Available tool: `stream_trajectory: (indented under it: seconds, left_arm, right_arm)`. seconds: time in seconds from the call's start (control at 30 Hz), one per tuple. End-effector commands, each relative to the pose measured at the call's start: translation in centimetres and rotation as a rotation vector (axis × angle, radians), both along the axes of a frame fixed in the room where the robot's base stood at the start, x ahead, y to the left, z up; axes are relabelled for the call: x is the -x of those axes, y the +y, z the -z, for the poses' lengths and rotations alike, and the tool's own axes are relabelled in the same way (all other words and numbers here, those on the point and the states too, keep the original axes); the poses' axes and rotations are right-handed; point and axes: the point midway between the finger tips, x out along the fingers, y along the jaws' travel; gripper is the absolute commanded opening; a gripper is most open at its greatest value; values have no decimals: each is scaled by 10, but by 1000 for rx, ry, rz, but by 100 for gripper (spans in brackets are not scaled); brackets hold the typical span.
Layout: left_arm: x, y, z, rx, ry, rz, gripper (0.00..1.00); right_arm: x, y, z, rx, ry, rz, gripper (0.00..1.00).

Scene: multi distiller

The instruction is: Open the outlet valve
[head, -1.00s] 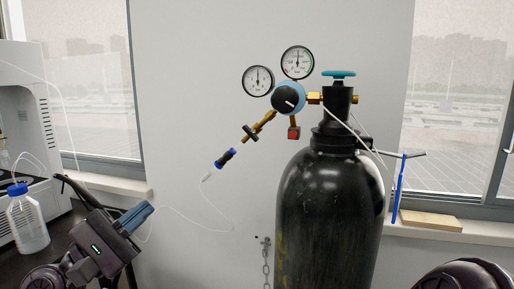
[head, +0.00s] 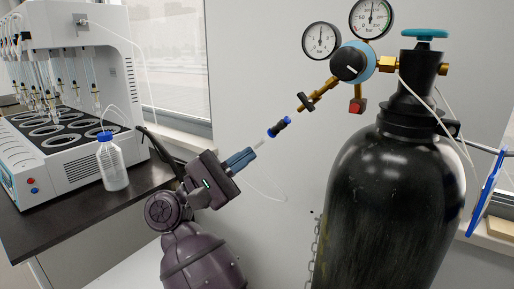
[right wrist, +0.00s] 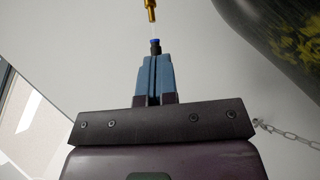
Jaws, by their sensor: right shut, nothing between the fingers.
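The gas regulator (head: 353,62) has a blue body, a black knob and two dials, and it is fixed to the cylinder's neck. From it a brass outlet branch slants down left, with a small black-handled valve, which I take as the outlet valve (head: 306,102). A blue and black hose connector (head: 279,127) hangs below it, apart from the brass end. My right gripper (head: 242,160) is shut and empty, below left of the connector. In the right wrist view its blue fingers (right wrist: 153,78) are together, with the connector (right wrist: 155,46) and brass end (right wrist: 150,10) beyond them. My left gripper is not in view.
A large black gas cylinder (head: 385,215) stands at right, with a teal top handwheel (head: 424,34) and a chain (head: 316,240) beside it. A multi distiller (head: 75,85) and a bottle (head: 112,165) stand on the dark bench at left. A thin white tube loops near the gripper.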

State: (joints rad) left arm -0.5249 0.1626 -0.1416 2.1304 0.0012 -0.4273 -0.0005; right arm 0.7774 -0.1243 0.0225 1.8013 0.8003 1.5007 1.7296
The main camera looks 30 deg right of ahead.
Motion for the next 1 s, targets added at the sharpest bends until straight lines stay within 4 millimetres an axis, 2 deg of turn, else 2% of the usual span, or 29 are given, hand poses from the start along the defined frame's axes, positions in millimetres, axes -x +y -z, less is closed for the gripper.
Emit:
stream_trajectory:
  seconds: [0.1,0.47,0.7,1.0]
  left_arm:
    - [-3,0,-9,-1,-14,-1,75]
    - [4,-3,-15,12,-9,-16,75]
    - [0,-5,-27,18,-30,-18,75]
    - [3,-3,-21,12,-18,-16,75]
  right_arm:
    - [6,-18,-15,1,-7,2,0]
    - [18,-71,-47,1,-7,2,0]
    - [38,-76,-66,-1,-7,1,0]
    - [42,-78,-69,0,-2,1,0]
